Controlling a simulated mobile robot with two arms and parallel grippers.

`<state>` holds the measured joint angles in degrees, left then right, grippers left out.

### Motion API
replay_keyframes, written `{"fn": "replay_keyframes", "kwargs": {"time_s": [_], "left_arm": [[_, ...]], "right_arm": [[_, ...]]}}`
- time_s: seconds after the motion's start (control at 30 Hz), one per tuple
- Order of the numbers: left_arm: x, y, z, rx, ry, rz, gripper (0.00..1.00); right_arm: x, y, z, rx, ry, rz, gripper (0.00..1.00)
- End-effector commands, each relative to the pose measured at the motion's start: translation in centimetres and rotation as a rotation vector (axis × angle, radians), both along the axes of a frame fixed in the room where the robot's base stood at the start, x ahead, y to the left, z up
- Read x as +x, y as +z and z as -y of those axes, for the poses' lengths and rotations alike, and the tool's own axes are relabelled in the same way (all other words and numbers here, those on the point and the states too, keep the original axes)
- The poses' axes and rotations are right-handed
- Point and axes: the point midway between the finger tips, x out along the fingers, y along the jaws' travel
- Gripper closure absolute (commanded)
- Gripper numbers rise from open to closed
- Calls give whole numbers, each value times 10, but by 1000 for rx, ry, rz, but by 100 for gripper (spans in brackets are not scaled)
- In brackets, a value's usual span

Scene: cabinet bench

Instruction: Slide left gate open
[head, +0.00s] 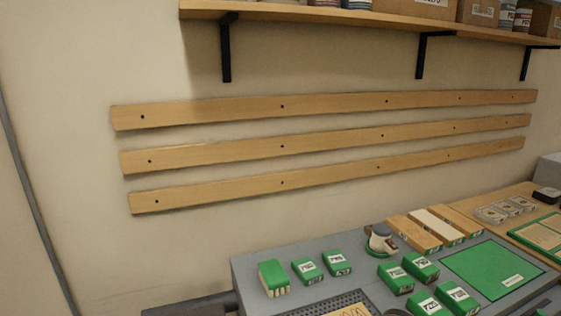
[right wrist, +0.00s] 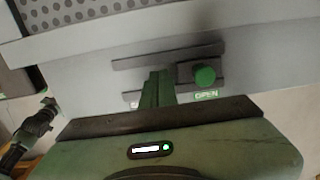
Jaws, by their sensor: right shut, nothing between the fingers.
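In the right wrist view a dark slide plate with a round green knob (right wrist: 205,76) sits on the grey front face of the bench. I cannot tell whether a finger touches the slide. The gate itself cannot be made out. My left gripper does not show in either view.
The grey bench top (head: 245,272) carries several green-and-white boxes, a green mat (head: 490,265), wooden strips and a perforated plate (head: 318,306). Three wooden rails (head: 330,100) run along the wall below a shelf (head: 330,13). A perforated surface (right wrist: 75,12) shows above the bench edge.

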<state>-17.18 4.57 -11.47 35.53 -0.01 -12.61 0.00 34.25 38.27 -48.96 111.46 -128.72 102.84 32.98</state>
Motion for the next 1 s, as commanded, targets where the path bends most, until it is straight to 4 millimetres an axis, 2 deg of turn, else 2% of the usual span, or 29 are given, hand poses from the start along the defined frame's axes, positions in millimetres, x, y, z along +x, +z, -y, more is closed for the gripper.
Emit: {"fn": "replay_keyframes", "kwargs": {"time_s": [0.1,0.7,1.0], "left_arm": [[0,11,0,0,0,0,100],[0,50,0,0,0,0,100],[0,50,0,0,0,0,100]], "right_arm": [[0,15,0,-1,1,1,100],[0,73,0,-1,1,0,100],[0,74,0,0,1,-1,100]]}}
